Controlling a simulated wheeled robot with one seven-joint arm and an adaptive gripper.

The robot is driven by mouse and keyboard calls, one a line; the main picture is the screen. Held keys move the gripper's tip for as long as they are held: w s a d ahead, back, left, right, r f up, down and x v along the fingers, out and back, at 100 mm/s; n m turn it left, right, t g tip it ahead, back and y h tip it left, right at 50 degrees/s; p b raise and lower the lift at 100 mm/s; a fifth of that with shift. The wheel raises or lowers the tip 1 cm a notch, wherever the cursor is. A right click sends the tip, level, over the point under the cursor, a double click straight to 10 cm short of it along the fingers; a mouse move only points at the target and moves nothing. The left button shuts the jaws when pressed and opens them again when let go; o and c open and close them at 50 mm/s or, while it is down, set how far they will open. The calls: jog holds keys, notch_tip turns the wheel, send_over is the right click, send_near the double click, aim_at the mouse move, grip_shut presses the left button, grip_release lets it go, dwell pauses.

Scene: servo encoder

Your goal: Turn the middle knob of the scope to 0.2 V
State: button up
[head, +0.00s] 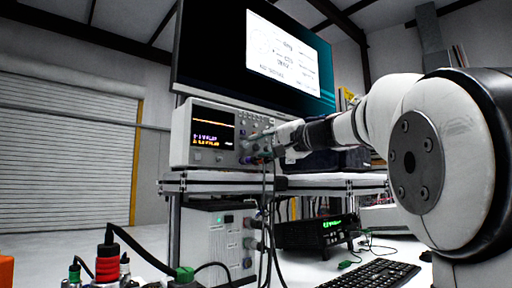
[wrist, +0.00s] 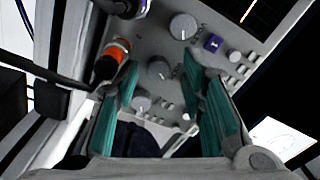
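The scope (head: 183,135) stands on a shelf in the head view, its lit screen (head: 213,130) facing forward. In the wrist view, its panel shows grey round knobs in a row. The middle knob (wrist: 158,68) lies between the fingertips of my gripper (wrist: 160,62), with another knob (wrist: 183,26) above it and a smaller one (wrist: 141,100) below. The teal-padded fingers are apart, with gaps visible beside the knob; I cannot tell their depth from the panel. In the head view my gripper (head: 262,147) is at the scope's right side and hides its knobs. The voltage reading is too small to read.
An orange-and-black cable plug (wrist: 111,59) sits close by the left finger in the wrist view. Cables hang below my gripper in the head view. A large monitor (head: 225,50) is above the scope, and a black instrument (head: 312,233) and keyboard (head: 375,275) are below.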

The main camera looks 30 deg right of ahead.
jog(key=shift+f, duration=0.1)
jog(key=s+d, duration=0.1)
jog(key=s, duration=0.7)
jog(key=shift+d, duration=0.25)
jog(key=shift+w, duration=0.1)
dwell(0.3)
